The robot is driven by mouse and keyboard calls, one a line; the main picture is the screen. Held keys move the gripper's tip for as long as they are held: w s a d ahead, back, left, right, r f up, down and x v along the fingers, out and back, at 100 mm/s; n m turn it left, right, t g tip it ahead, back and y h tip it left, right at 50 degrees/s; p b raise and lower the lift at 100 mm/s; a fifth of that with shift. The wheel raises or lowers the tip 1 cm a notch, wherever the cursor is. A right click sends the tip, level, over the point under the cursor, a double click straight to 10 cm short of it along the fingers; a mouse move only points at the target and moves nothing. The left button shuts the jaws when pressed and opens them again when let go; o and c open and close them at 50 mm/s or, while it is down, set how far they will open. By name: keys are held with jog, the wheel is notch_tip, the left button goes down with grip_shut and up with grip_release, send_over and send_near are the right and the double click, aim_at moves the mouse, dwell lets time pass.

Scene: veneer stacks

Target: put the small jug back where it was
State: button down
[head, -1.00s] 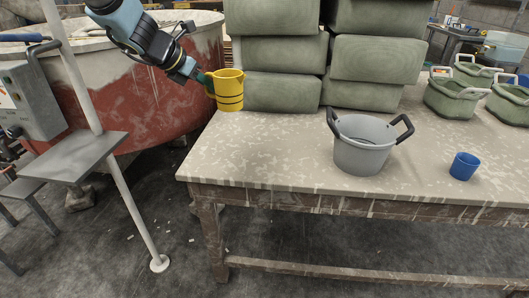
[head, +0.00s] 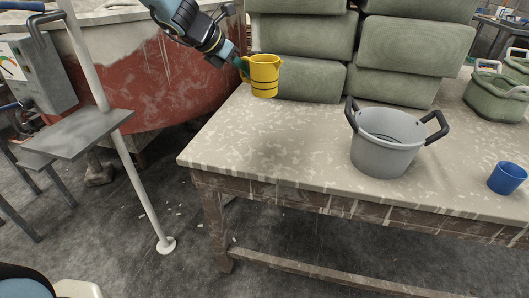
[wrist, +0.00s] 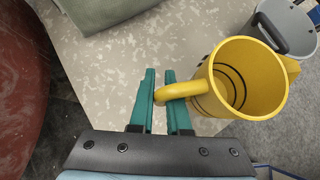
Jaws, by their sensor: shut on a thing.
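The small jug (head: 264,78) is yellow with dark bands around it and looks upright, at the table's back left in front of the green-grey blocks. My gripper (head: 241,68) comes from the upper left and is shut on the jug's handle. In the wrist view the two green fingers (wrist: 160,85) stand on either side of the handle, and the jug's open mouth (wrist: 248,78) faces the camera, looking empty. I cannot tell whether the jug's base touches the table.
The speckled table (head: 290,150) has a clear front left. A grey bucket (head: 383,150) with black handles and a blue cup (head: 507,178) stand to the right. Stacked green-grey blocks (head: 310,82) rise behind. A red vat (head: 165,80) stands left, beside a white post (head: 140,190).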

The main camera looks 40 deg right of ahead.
notch_tip(320, 180, down, 17)
jog(key=b, duration=0.9)
jog(key=shift+r, duration=0.15)
jog(key=c, duration=0.9)
grip_release()
jog(key=shift+r, duration=0.15)
jog(key=p+v, duration=0.1)
jog(key=v, duration=1.1)
jog(key=shift+p, duration=0.35)
